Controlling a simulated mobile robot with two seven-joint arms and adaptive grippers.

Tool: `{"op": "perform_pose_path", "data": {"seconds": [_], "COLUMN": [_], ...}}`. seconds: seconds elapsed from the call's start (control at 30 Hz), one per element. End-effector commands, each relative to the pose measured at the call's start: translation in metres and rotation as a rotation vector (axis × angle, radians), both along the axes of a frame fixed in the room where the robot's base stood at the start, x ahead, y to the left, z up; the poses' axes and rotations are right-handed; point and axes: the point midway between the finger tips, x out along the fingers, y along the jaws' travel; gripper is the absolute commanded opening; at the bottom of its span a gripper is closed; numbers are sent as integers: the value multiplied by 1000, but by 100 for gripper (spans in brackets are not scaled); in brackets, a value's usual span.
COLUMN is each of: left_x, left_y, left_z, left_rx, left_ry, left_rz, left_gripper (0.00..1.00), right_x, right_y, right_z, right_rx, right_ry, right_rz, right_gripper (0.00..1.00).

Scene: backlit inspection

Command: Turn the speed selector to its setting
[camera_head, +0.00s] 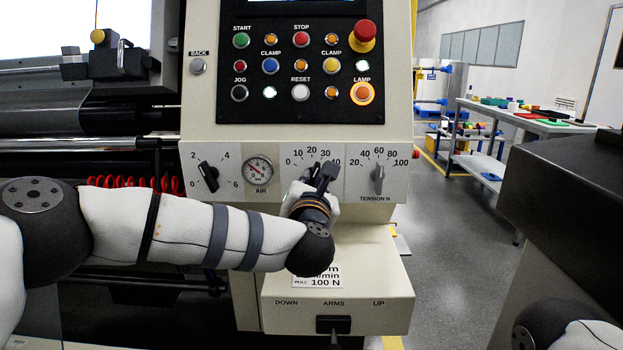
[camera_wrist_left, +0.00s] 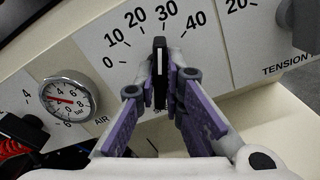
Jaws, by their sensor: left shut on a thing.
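The speed selector is a black knob with a white line, seen in the left wrist view (camera_wrist_left: 160,68) on a white dial plate marked 0 to 40. Its line points up toward the gap between 20 and 30, close to 30. My left gripper (camera_wrist_left: 160,92) has its purple-padded fingers on both sides of the knob, shut on it. In the head view my left gripper (camera_head: 324,176) covers most of the knob and the dial's lower part. My right gripper is out of view.
The tension knob (camera_head: 378,179) is right of the selector; the air gauge (camera_head: 258,171) and another black knob (camera_head: 208,177) are left. A card (camera_head: 322,281) below reads pull 100 N, its top hidden by my arm. Push buttons fill the black panel (camera_head: 290,112) above.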

Motion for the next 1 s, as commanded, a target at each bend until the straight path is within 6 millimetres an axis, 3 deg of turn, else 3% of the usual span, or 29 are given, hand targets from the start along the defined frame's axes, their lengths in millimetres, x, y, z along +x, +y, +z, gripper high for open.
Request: {"op": "perform_pose_path", "data": {"seconds": [0.77,0.8,0.87,1.0], "left_x": [0,0,0,0], "left_y": [0,0,0,0], "left_z": [-2,-2,-2,-1], "left_rx": [94,94,94,94], "left_ry": [4,4,4,2], "left_rz": [-1,-1,-1,0], "left_gripper": [0,14,27,29], "right_x": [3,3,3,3], "right_y": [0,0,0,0], "right_z": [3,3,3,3], "right_rx": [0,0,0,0], "right_ry": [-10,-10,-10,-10], "right_rz": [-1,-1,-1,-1], "right_gripper": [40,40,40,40]}}
